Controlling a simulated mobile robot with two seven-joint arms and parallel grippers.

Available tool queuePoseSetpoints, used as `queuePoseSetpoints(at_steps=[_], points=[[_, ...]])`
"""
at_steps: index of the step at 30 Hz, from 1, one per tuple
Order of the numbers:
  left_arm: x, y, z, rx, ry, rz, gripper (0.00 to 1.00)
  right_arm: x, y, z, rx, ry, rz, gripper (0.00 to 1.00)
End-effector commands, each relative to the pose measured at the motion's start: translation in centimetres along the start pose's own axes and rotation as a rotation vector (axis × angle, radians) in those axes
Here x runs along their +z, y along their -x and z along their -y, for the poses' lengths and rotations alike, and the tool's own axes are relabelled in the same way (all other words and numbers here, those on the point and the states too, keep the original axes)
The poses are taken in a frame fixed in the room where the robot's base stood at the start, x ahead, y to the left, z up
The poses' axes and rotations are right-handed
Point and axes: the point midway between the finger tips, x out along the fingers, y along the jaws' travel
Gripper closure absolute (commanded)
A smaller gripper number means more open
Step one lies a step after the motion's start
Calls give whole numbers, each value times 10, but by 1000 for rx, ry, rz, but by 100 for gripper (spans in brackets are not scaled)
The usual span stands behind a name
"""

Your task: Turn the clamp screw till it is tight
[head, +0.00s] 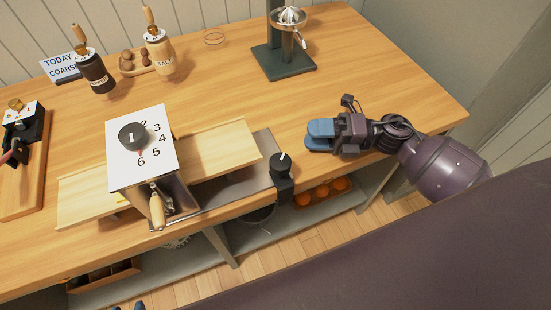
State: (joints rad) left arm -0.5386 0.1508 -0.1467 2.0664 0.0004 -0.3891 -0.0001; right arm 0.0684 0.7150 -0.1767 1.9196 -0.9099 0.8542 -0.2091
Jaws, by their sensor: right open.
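A black clamp knob (282,163) with a white pointer line sits at the front edge of the wooden table, on a dark clamp body. It is beside a grey plate (264,143) under a boxy machine (167,155). The machine has a white top with a black dial (133,137), numbers around it and a wooden-handled crank (157,210) in front. My right gripper (320,135), with blue fingertips, is open and empty above the table, to the right of the knob and apart from it. My left gripper is not in view.
Pepper (95,74) and salt (160,57) mills stand at the back left by a small sign (61,67). A green-based juicer (284,60) stands at the back. An S-M-L device (22,126) is at far left. Oranges (321,192) lie on the shelf below. Mid-table is clear.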

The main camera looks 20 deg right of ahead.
Motion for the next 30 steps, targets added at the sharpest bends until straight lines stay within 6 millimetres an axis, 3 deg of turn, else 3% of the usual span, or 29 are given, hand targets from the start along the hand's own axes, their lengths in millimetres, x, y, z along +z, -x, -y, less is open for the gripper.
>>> queuePoseSetpoints(at_steps=[1, 9, 16, 20, 30], points=[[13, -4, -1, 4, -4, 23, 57, 1, 2, 12, -2, -22, -70, 52], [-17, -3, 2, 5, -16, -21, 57, -18, 18, -8, 31, -136, -332, 52], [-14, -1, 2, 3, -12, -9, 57, -30, 19, -11, 36, -190, -399, 52], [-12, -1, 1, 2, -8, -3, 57, -34, 7, -12, 36, -189, -399, 52], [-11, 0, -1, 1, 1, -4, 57, -56, -46, -16, 38, -189, -397, 52]])
